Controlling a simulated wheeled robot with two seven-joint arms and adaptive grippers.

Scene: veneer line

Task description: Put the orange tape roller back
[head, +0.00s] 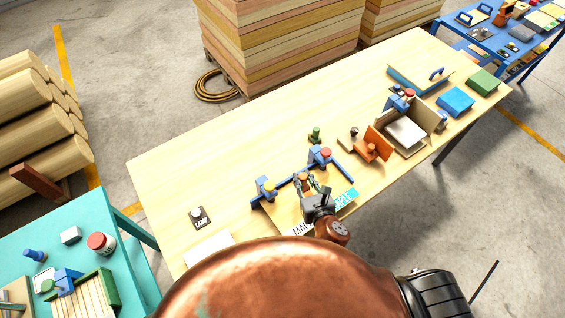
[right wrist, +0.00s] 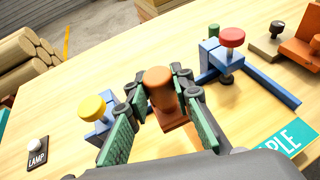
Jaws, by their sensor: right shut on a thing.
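My right gripper (head: 308,186) is over the wooden table (head: 240,150), between two blue clamps. It is shut on an orange-brown piece with a rounded knob, which I take to be the orange tape roller (right wrist: 159,82). In the right wrist view the green-padded fingers (right wrist: 156,92) stand on both sides of the knob, and its flat orange base shows below. I cannot tell whether the base touches the surface under it. A second orange piece (head: 378,143), a slanted plate with a knob, stands further right on the table. My left gripper is not in view.
A blue clamp with a yellow knob (head: 267,188) and one with a red knob (head: 323,155) flank the gripper. A lettered teal strip (head: 346,198) lies close by. An open box (head: 422,117) stands further right. The table's far left is clear; a lamp button (head: 197,213) sits nearer.

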